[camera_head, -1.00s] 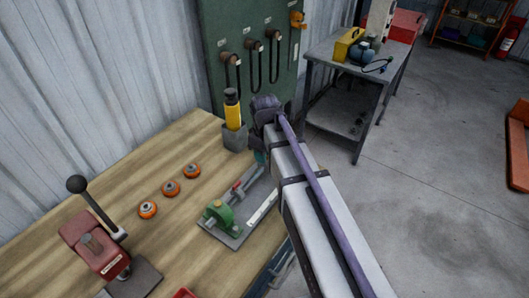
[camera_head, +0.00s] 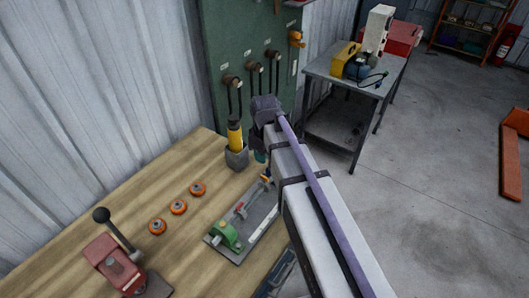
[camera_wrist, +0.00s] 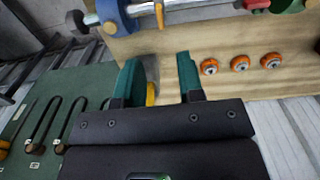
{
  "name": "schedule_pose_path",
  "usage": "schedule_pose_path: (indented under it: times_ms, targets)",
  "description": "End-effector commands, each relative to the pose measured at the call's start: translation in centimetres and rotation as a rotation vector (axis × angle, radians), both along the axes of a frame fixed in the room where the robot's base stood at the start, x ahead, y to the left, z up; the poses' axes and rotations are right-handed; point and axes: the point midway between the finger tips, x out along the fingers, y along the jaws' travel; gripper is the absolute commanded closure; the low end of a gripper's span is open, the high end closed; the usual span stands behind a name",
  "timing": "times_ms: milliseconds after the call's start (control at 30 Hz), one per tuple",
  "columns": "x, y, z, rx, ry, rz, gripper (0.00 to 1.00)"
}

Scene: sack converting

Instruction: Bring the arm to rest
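My arm reaches over the workbench in the head view, with its wrist near the wall board. My gripper (camera_wrist: 158,78) shows in the wrist view as two teal fingers set apart with nothing held between them. In the head view only a bit of teal (camera_head: 260,156) shows below the wrist; the rest is hidden by the arm. A yellow and black tool (camera_head: 235,134) stands in a grey holder (camera_head: 237,158) just left of the wrist. In the wrist view something yellow shows beyond the left finger; I cannot tell the distance.
The workbench (camera_head: 130,203) carries a fixture with a green block (camera_head: 226,235), three orange rings (camera_head: 178,207) and a red lever press (camera_head: 112,262). A green board (camera_head: 237,40) with hooks stands behind. A grey table (camera_head: 325,68) stands to the right. The floor at right is mostly clear.

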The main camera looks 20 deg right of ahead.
Motion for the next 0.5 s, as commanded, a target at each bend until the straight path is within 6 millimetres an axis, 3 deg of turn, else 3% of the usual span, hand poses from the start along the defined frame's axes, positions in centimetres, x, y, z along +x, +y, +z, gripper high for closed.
schedule_pose_path:
  times_ms: [267, 367, 433, 500]
  targets:
    - [0.0, 0.0, -0.1, 0.0, 0.0, -0.014, 0.65]
    - [-0.7, 0.0, -0.1, 0.0, 0.0, -0.174, 0.65]
    - [-4.2, 0.0, -1.2, -0.001, 0.001, -0.386, 0.65]
    - [-8.9, -0.1, -3.6, -0.001, 0.001, -0.605, 0.65]
